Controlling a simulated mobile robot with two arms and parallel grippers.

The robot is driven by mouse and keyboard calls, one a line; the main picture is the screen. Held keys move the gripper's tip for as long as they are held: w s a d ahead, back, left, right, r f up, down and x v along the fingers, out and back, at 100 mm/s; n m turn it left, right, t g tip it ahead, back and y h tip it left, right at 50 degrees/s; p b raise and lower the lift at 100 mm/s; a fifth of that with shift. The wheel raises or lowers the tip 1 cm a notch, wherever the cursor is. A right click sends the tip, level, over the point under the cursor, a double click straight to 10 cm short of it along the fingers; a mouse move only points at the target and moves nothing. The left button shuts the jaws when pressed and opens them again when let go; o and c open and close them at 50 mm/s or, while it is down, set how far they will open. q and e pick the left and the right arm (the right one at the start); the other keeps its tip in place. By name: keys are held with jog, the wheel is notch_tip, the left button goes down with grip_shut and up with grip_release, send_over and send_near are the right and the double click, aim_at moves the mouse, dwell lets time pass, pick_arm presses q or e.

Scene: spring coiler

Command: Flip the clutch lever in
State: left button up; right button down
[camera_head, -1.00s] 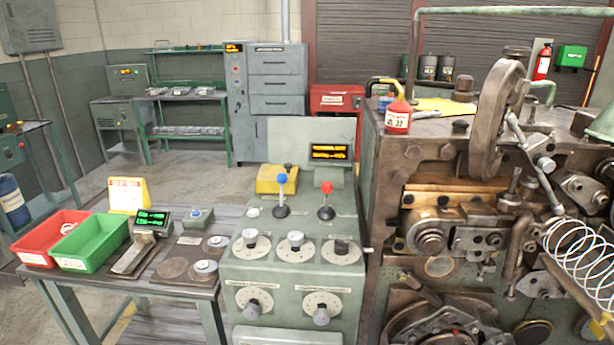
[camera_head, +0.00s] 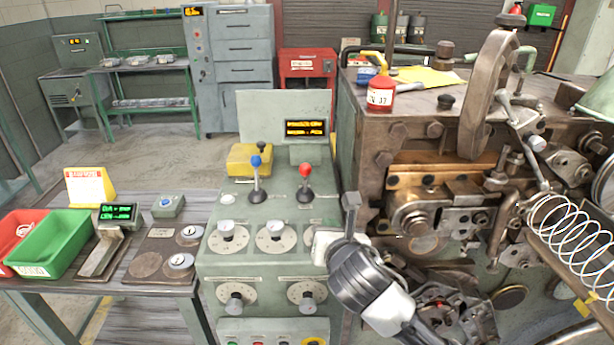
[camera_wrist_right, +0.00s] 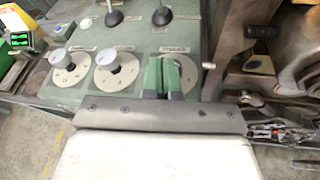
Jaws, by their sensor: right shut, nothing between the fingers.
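No readable label tells which is the clutch lever. In the right wrist view their dark bases show at the top, including the right-hand base (camera_wrist_right: 162,16); the knobs are out of frame. My right gripper (camera_head: 349,213) is in front of the console's right side, below and right of the red-knobbed lever and apart from it. Its green fingers (camera_wrist_right: 162,77) are shut and empty, over the right-hand dial (camera_wrist_right: 188,70). My left gripper is out of view.
Dials (camera_head: 275,237) cover the console front. The coiling machine (camera_head: 430,150) with a wire spring (camera_head: 570,235) stands close on the right. Green and red bins (camera_head: 55,245) are on the left table.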

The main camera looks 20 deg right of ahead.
aim_at(307, 173)
jog(key=w+r+n, duration=0.1)
jog(key=r+n+t, duration=0.1)
jog(key=r, duration=0.1)
jog(key=shift+w+a+n, duration=0.15)
jog(key=shift+w+n, duration=0.25)
jog(key=w, duration=0.4)
jog(key=w+p, duration=0.1)
jog(key=w, duration=0.4)
jog(key=w+d+f+p, duration=0.1)
jog(key=w, duration=0.3)
jog(key=shift+w+d+f, duration=0.1)
jog(key=shift+w, duration=0.3)
jog(key=shift+p, duration=0.35)
